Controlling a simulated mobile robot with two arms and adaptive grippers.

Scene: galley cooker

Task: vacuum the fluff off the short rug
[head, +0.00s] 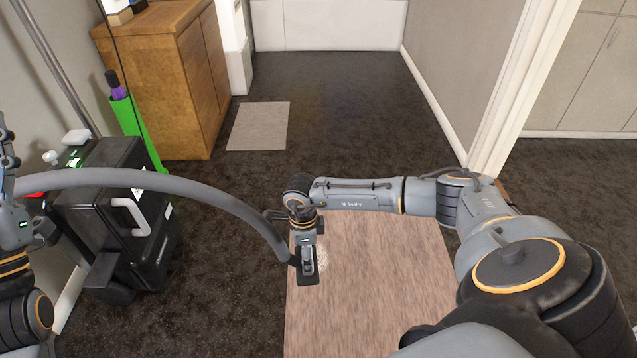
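A small pale rug (258,126) lies flat on the dark floor beyond a larger brownish rug (385,290). A pale fluffy patch (321,259) shows on the larger rug, right beside the black vacuum nozzle (309,278). No fluff can be made out on the small rug. My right gripper (306,250) points down at the larger rug's left edge and appears shut on the nozzle's handle. A grey hose (150,180) arches from the left to the nozzle. My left gripper (6,150) is at the left edge, partly cut off, its fingers unclear.
A black vacuum body (125,215) with a white handle stands at the left. Behind it are a green holder (137,130) with a purple umbrella and a wooden cabinet (170,75). A white door frame (520,85) is at the right. The floor between the rugs is clear.

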